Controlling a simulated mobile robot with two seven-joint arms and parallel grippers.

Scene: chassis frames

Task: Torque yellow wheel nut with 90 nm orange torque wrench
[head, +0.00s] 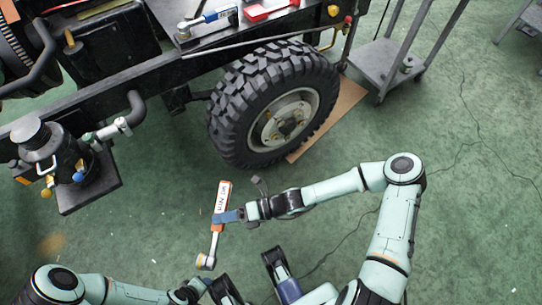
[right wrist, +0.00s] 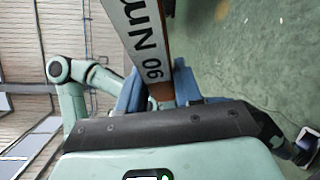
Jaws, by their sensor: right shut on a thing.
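The torque wrench (head: 223,195) has an orange handle with a white label and a silver shaft, its head pointing down toward the bottom of the head view. My right gripper (head: 228,216) is shut on its handle, holding it left of the right arm and apart from the wheel. In the right wrist view the wrench (right wrist: 146,45) reads "90 NM" between the blue fingers (right wrist: 160,88). A small yellowish spot on the wheel's hub looks like the yellow wheel nut (head: 286,129). My left gripper (head: 222,290) is at the bottom edge, partly cut off; its opening is unclear.
The big black tyre (head: 232,118) is mounted on the dark chassis frame (head: 105,79). A blue-handled tool (head: 218,13) and a red item (head: 262,11) lie on top of the chassis. A grey cart (head: 374,62) stands behind right. Green floor is open at the right.

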